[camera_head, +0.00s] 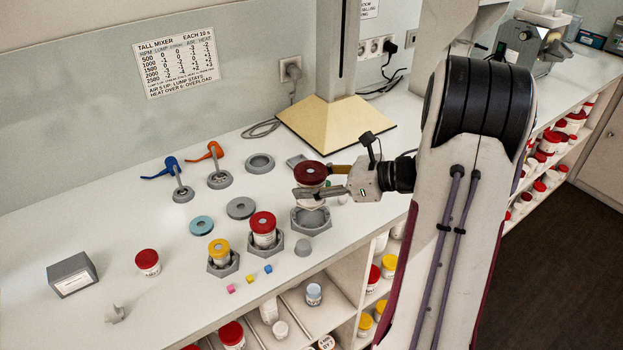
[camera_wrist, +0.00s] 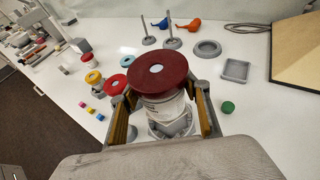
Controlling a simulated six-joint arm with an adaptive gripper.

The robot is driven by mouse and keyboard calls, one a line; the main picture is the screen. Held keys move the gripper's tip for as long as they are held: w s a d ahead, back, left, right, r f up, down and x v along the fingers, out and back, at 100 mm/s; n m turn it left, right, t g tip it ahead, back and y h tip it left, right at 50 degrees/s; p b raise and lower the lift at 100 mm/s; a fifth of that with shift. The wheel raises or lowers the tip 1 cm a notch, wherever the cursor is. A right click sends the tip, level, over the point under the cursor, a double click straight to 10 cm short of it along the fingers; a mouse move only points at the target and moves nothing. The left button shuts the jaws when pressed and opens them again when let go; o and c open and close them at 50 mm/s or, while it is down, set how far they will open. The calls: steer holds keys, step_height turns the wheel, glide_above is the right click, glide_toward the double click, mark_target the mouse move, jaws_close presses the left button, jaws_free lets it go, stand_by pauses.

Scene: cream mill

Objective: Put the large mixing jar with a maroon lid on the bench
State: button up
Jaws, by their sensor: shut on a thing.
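The large mixing jar with a maroon lid (camera_head: 311,174) is upright in my gripper (camera_head: 318,182), over the bench (camera_head: 130,200). Its white body shows below the lid, partly hidden by a finger. In the wrist view the maroon lid (camera_wrist: 158,75) has a pale disc at its centre. There the two fingers of my gripper (camera_wrist: 166,98) close on the jar from either side. A grey hexagonal holder (camera_head: 310,221) is just below the jar. I cannot tell whether the jar's base clears the holder fully.
A red-lidded jar (camera_head: 263,228) and a yellow-lidded jar (camera_head: 219,251) sit in grey holders nearby. Another red-lidded jar (camera_head: 147,262) stands alone at left. The mixer's cream base (camera_head: 340,122) is behind. A green lid (camera_wrist: 228,107) lies close by.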

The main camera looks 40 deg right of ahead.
mark_target(323, 203)
steer(key=shift+f, duration=2.8)
steer(key=shift+f, duration=0.5)
steer(key=o, duration=1.4)
steer(key=shift+v, duration=6)
